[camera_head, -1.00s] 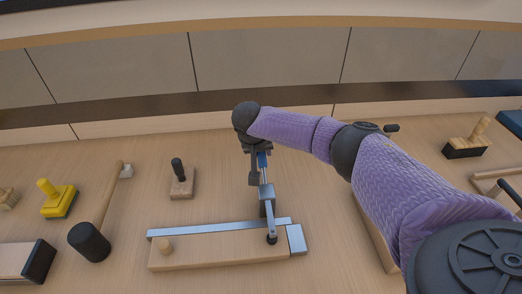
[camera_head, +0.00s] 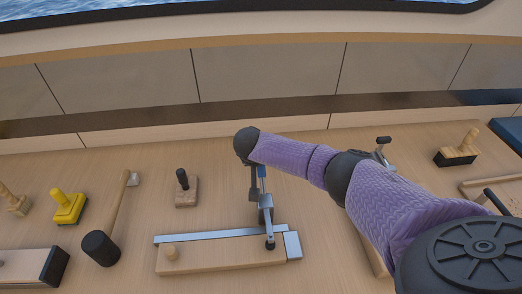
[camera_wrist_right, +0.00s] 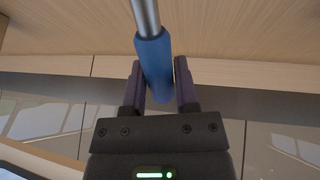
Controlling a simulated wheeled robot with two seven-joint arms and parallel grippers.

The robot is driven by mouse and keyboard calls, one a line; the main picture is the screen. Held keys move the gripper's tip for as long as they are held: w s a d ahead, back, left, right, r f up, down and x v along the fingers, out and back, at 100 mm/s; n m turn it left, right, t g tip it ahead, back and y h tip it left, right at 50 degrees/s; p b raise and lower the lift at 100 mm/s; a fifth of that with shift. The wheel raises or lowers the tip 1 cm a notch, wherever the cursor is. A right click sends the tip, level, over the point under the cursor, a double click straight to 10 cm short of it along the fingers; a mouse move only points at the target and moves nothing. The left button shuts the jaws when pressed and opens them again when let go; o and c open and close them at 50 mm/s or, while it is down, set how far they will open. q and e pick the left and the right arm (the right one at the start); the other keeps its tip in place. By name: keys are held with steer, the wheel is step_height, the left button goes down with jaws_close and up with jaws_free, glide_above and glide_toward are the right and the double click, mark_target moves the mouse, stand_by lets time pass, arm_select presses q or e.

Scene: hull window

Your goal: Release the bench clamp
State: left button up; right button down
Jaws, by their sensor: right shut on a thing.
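The bench clamp (camera_head: 266,216) stands at the right end of a wooden board (camera_head: 215,258) with a metal bar along its back edge. Its lever rises from the clamp and ends in a blue handle (camera_head: 262,171). In the right wrist view the blue handle (camera_wrist_right: 154,65) lies between the two fingers, with a metal rod beyond it. My right gripper (camera_head: 257,183) is shut on this handle; its wrist hides part of the view behind it. The clamp's lower tip is at the board, but I cannot tell whether it presses. My left gripper is not in view.
A mallet (camera_head: 101,248), a yellow-handled block (camera_head: 68,207) and a small wooden block with a dark knob (camera_head: 187,190) lie to the left. A brush (camera_head: 458,150) stands at the right.

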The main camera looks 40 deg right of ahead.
mark_target(262, 167)
steer(key=r+t+p, duration=0.1)
steer(key=p, duration=0.1)
steer(key=s+r+h+p, duration=0.1)
steer(key=p, duration=0.1)
steer(key=shift+s+a+r+t, duration=0.1)
steer(key=shift+a+r+t, duration=0.1)
steer(key=shift+a+t, duration=0.2)
steer(key=shift+s+a+r+m+t+h+p, duration=0.15)
steer(key=shift+s+r+m+t+h+p, duration=0.2)
steer(key=shift+s+t+h+p, duration=0.35)
steer(key=shift+s+a+r+t, duration=0.1)
steer(key=shift+a+r+t, duration=0.15)
steer(key=shift+t, duration=0.35)
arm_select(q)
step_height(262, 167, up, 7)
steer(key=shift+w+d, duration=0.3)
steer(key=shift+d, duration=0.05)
arm_select(e)
steer(key=shift+s+r+h, duration=0.1)
steer(key=shift+h, duration=0.2)
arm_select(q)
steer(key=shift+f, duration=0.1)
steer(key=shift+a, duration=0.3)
arm_select(e)
steer(key=shift+c, duration=1.8)
jaws_free()
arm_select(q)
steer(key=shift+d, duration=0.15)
